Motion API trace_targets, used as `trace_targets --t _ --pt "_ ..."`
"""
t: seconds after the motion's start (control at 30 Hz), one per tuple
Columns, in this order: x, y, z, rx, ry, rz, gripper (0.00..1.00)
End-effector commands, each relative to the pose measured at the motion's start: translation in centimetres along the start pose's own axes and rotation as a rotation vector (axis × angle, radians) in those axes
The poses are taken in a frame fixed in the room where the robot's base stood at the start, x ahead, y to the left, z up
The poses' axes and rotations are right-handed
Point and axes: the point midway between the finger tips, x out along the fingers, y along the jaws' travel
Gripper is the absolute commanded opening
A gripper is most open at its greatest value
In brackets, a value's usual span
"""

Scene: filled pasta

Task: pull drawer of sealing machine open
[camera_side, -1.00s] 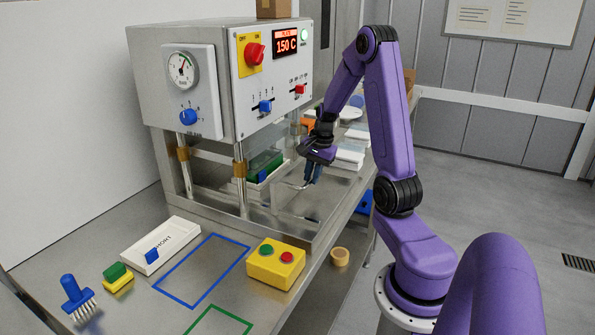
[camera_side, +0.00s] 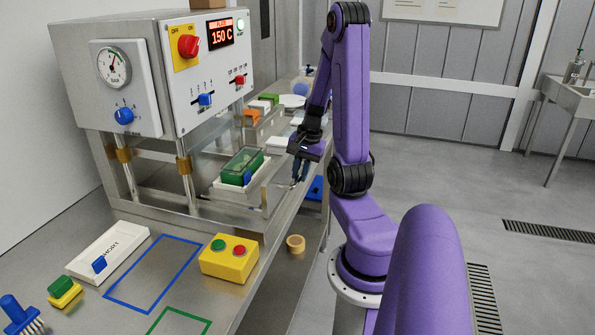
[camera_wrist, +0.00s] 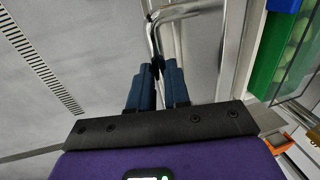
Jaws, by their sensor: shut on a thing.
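The sealing machine (camera_side: 205,75) is a steel cabinet with a 150 C display. Its drawer (camera_side: 274,186) sticks out of the right side of the press space, partly pulled out. On it sits a white tray (camera_side: 226,190) holding a green container (camera_side: 243,163) with a clear top. A bent metal bar handle (camera_wrist: 176,12) runs between my fingers in the wrist view. My gripper (camera_wrist: 160,68) is shut on this handle, with dark blue fingers pinching it. In the side view my gripper (camera_side: 297,180) hangs just right of the drawer front. The inner end of the drawer is hidden.
A yellow button box (camera_side: 228,262) and a white SHORT tray (camera_side: 105,255) stand on the steel table in front of the machine. A tan ring (camera_side: 295,243) lies near the table edge. Several trays and packs lie behind my gripper. Open floor (camera_side: 430,170) lies to the right.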

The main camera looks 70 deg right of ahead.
Motion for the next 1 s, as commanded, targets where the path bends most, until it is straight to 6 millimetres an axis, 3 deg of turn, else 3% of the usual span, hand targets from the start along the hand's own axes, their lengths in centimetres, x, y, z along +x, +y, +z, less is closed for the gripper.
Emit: trace_targets --t 0.13,0.17,0.23,0.67,1.0 --pt "-0.1 -0.1 -0.1 -0.001 0.003 -0.002 0.00" --pt "-0.1 -0.1 -0.1 -0.001 0.003 -0.002 0.20" --pt "-0.1 -0.1 -0.1 -0.001 0.003 -0.002 0.42" --pt "-0.6 -0.1 -0.1 0.000 0.003 -0.003 0.42" --pt "-5.5 -0.1 -0.2 0.000 0.008 -0.006 0.42"
